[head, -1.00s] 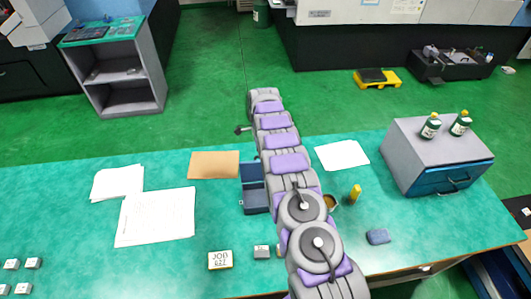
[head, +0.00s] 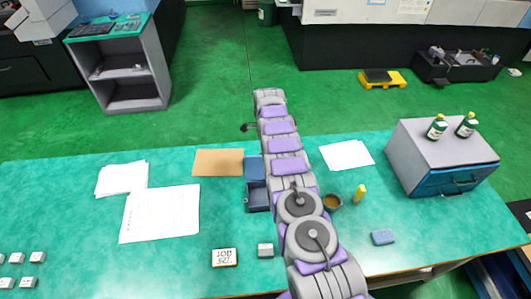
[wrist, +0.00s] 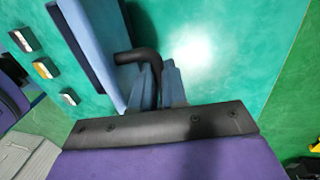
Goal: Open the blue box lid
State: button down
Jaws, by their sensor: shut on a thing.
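The blue box (head: 259,198) stands on the green table beside my arm, and its right side is partly hidden by the arm. Its lid (head: 255,168) is raised at the back, and a dark inside shows below it. In the wrist view the blue panels of the box and lid (wrist: 104,50) fill the upper left. In the head view the fingers are hard to make out.
A brown sheet (head: 218,162) and white papers (head: 160,213) lie left. A grey drawer cabinet (head: 438,160) stands further right. A job block (head: 225,258) lies in front.

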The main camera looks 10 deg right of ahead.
jog(key=shift+w+d, duration=0.35)
jog(key=shift+d, duration=0.05)
jog(key=c, duration=1.5)
grip_release()
jog(key=shift+f, duration=0.15)
jog(key=shift+c, duration=0.2)
jog(key=shift+o, duration=0.7)
jog(key=shift+w+f, duration=0.25)
jog(key=shift+o, duration=1.2)
jog(key=shift+d, duration=0.1)
jog(key=shift+w+r, duration=0.1)
jog(key=shift+r, duration=0.05)
